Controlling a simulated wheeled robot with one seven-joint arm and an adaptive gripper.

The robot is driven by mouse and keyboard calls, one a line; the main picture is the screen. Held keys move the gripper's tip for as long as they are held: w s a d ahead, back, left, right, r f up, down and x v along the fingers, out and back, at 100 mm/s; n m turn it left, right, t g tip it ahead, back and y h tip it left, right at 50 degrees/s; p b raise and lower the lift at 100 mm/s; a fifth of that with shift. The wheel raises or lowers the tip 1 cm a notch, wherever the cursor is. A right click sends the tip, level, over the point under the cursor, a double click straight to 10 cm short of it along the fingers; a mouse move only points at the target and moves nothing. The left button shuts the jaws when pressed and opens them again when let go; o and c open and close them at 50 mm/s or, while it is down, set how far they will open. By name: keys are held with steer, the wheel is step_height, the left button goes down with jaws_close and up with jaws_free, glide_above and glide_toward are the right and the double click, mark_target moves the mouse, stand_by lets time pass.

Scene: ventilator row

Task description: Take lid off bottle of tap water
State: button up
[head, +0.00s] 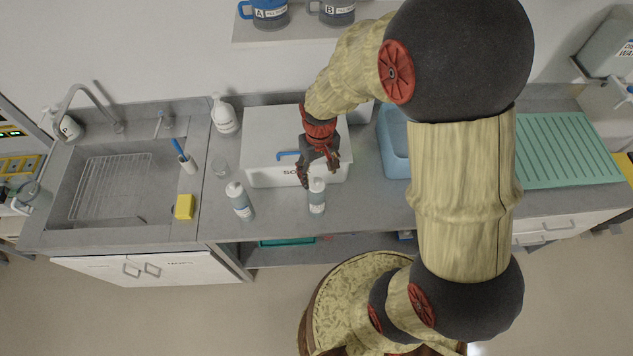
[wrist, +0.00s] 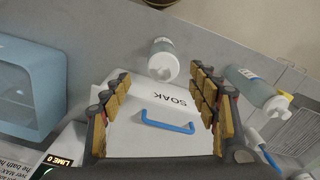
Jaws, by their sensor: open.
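Two bottles with white lids stand on the grey counter. One bottle (head: 317,196) is in front of the white SOAK box, and the other bottle (head: 241,202) is further left. Their labels are too small to read, so I cannot tell which holds tap water. My gripper (head: 319,173) is open and empty, above the box's front edge and just behind the nearer bottle's lid. In the wrist view, this bottle (wrist: 163,60) lies beyond and between my fingertips (wrist: 158,76), apart from them. The second bottle (wrist: 254,90) is outside the right finger.
The SOAK box (head: 265,150) with a blue handle is beneath my gripper. A blue bin (head: 394,145) stands to its right.

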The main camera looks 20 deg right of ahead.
mark_target(317, 180)
steer(key=f, duration=0.4)
steer(key=shift+w+a+f, duration=0.1)
steer(key=shift+a+f, duration=0.1)
steer(key=shift+a, duration=0.05)
steer(key=shift+c, duration=0.4)
steer(key=c, duration=0.7)
steer(key=shift+c, duration=0.3)
